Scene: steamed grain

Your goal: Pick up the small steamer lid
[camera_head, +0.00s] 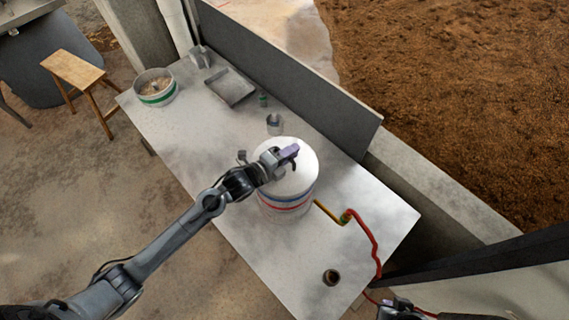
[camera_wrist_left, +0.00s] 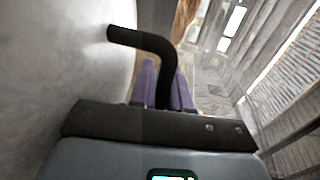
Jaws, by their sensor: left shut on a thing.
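The small steamer lid (camera_head: 297,180) is a pale round disc on top of a white cylindrical steamer (camera_head: 287,205) with blue and red bands. My left gripper (camera_head: 289,152) is over the lid, its purple fingers shut on the lid's dark handle. In the left wrist view, the black bent handle (camera_wrist_left: 150,38) runs between the purple fingers (camera_wrist_left: 163,88), with the pale lid surface (camera_wrist_left: 65,70) at left. I cannot tell whether the lid is touching the steamer rim. Part of my right gripper (camera_head: 398,309) shows at the bottom edge; its fingers are unclear.
The steamer stands on a grey table (camera_head: 200,125). A bowl of grain (camera_head: 155,87), a grey tray (camera_head: 230,87) and a small metal cup (camera_head: 274,124) stand towards the back. A red hose (camera_head: 374,245) runs right of the steamer. A small dark round object (camera_head: 331,277) is near the front.

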